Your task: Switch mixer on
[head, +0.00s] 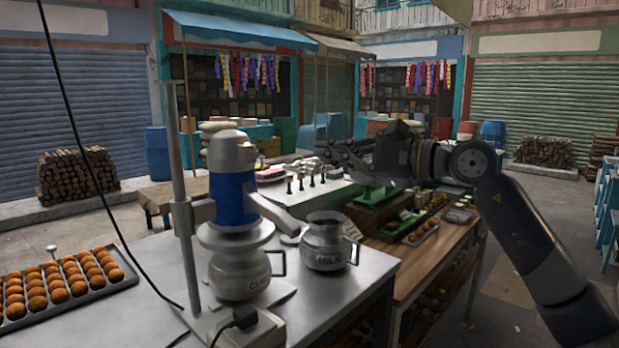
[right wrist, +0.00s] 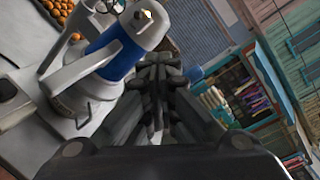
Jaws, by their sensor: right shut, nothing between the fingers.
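The mixer (head: 236,200) has a silver and blue motor head on a metal pole stand, above a silver pot marked CURD (head: 240,275). A small yellowish spot shows on the motor's silver top. A grey box with a black fitting (head: 243,318) sits at the stand's foot; I cannot tell whether the fitting is a switch or a plug. My right gripper (head: 328,150) is shut and empty, to the right of the motor head and apart from it. In the right wrist view the mixer (right wrist: 118,48) is left of the shut fingers (right wrist: 157,75). My left gripper is not in view.
A silver pot marked MILK (head: 325,245) stands right of the mixer on the metal table (head: 150,265). A tray of round brown balls (head: 65,285) lies at the left. A wooden counter (head: 425,260) with trays is at the right. A black cable hangs at the left.

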